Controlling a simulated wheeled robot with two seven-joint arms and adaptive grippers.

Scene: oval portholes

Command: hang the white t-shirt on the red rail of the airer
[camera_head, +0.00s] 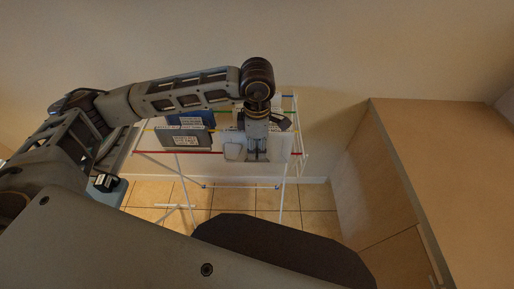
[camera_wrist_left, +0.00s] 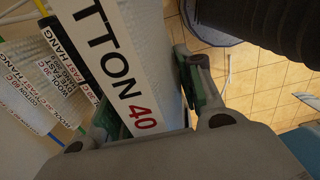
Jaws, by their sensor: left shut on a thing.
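The white t-shirt (camera_head: 282,148) is in my left gripper (camera_head: 257,157), at the front right part of the airer. In the left wrist view the white cloth (camera_wrist_left: 150,45), with a printed label reading "TTON 40", sits between the two fingers (camera_wrist_left: 150,115). The red rail (camera_head: 195,152) runs along the airer's front. The gripper and cloth hide part of its right side, so I cannot tell whether the cloth touches the rail. My right gripper is in neither view.
A dark blue cloth (camera_head: 190,118) and a grey cloth (camera_head: 183,137) hang on the airer, left of my gripper. More labelled cloths (camera_wrist_left: 40,85) show in the left wrist view. A wooden cabinet (camera_head: 450,150) stands on the right. Tiled floor (camera_head: 235,200) lies below the airer.

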